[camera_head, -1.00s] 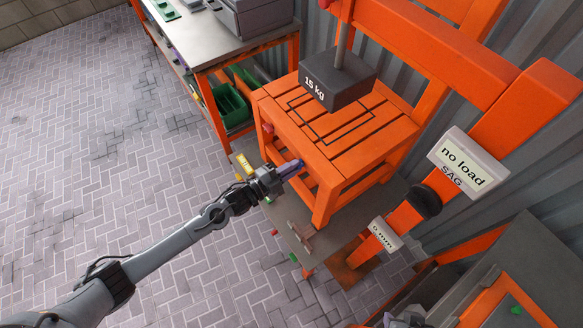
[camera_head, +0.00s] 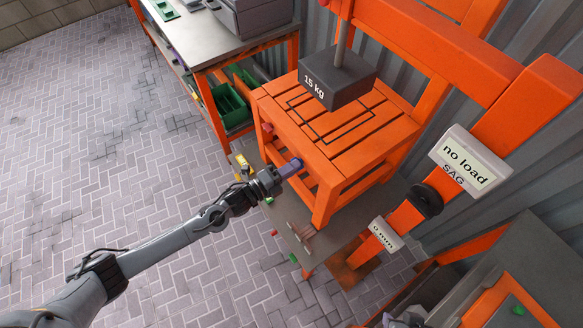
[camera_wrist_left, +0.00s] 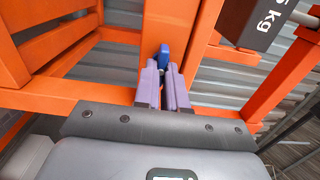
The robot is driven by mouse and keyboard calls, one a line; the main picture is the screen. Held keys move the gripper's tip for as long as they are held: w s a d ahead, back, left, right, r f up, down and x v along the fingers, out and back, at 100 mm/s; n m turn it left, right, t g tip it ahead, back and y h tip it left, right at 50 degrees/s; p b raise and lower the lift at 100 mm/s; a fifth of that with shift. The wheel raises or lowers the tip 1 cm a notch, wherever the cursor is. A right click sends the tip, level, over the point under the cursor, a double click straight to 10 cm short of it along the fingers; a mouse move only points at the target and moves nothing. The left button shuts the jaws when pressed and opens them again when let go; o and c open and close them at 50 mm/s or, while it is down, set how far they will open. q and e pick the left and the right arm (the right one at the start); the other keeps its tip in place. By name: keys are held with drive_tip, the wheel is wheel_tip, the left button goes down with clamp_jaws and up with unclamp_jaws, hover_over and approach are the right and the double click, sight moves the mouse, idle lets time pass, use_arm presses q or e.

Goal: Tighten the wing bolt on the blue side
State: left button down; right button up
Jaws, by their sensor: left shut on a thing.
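The blue wing bolt (camera_wrist_left: 164,56) shows in the left wrist view at the orange frame, between the tips of my left gripper's purple fingers. My left gripper (camera_wrist_left: 163,78) is shut on it. In the head view my left gripper (camera_head: 291,167) reaches the near side of the orange plastic-lumber seat (camera_head: 335,150), below its slats. The bolt cannot be made out clearly there, hidden by the fingers. A small red knob (camera_head: 267,128) sits on the seat's left edge. My right gripper is not clearly visible.
A 15 kg weight (camera_head: 337,82) is at the slatted top. A "no load" sag sign (camera_head: 472,160) and a "0 mm" tag (camera_head: 385,234) are on an orange post at right. A workbench (camera_head: 240,42) with green bins stands behind left. Open paved floor lies left.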

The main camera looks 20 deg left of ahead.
use_arm(q)
drive_tip(key=c, duration=1.2)
unclamp_jaws()
drive_tip(key=shift+a, duration=0.1)
drive_tip(key=v, duration=1)
drive_tip(key=shift+s+a+p, duration=0.2)
drive_tip(key=shift+s+p, duration=0.1)
drive_tip(key=shift+p, duration=0.1)
drive_tip(key=shift+f, duration=0.1)
